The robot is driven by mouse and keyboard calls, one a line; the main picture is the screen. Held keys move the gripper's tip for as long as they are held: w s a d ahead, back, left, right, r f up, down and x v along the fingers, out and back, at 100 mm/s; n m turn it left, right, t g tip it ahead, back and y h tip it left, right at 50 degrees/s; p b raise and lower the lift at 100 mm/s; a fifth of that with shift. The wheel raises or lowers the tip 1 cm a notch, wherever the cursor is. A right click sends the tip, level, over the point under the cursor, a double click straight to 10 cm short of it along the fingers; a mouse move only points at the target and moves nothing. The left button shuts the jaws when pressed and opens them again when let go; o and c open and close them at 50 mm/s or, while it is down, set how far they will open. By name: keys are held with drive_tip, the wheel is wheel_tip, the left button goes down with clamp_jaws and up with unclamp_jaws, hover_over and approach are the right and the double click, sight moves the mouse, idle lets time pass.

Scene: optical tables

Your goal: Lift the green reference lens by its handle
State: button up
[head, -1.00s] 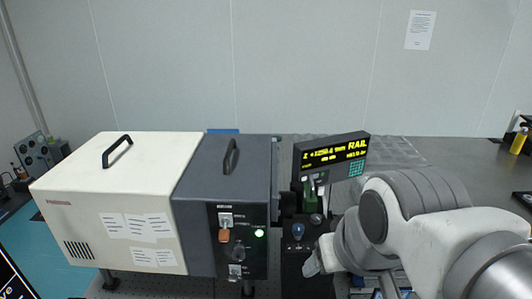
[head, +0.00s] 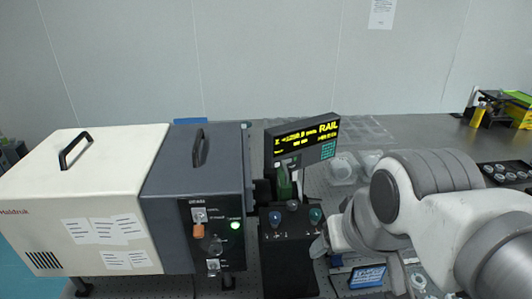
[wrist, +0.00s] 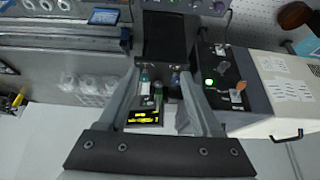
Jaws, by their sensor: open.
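No lens with a handle can be made out for certain. A green upright piece (head: 284,183) stands behind the black console (head: 290,255), below the rail display (head: 303,141). It also shows in the wrist view (wrist: 158,92), between my fingers in the picture. I cannot tell whether it is the green reference lens. A teal knob-like piece (head: 316,215) and a blue one (head: 275,218) stand on the console. My gripper (head: 318,247) is near the console's right side, partly hidden by my arm. In the wrist view my gripper (wrist: 160,75) is open, with nothing held.
A cream and grey instrument box (head: 100,200) with switches and a lit green lamp stands left of the console. Clear domed pieces (head: 343,168) lie right of the display. A small blue-screened panel (head: 367,276) is below my arm. A tray of round pieces (head: 506,174) is far right.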

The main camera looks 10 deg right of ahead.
drive_tip(key=shift+o, duration=0.5)
drive_tip(key=b, duration=0.6)
hover_over(283, 174)
drive_tip(key=s, duration=0.3)
drive_tip(key=f, duration=0.9)
drive_tip(key=shift+w+a+f, duration=0.15)
drive_tip(key=shift+a+f, duration=0.05)
drive_tip(key=shift+f, duration=0.05)
drive_tip(key=shift+d+p+x, duration=0.15)
drive_tip(key=shift+p+x, duration=0.15)
drive_tip(key=shift+x, duration=1.1)
drive_tip(key=shift+d+p+x, duration=0.1)
drive_tip(key=shift+p+x, duration=0.2)
drive_tip(key=shift+x, duration=1.15)
drive_tip(key=shift+c, duration=0.3)
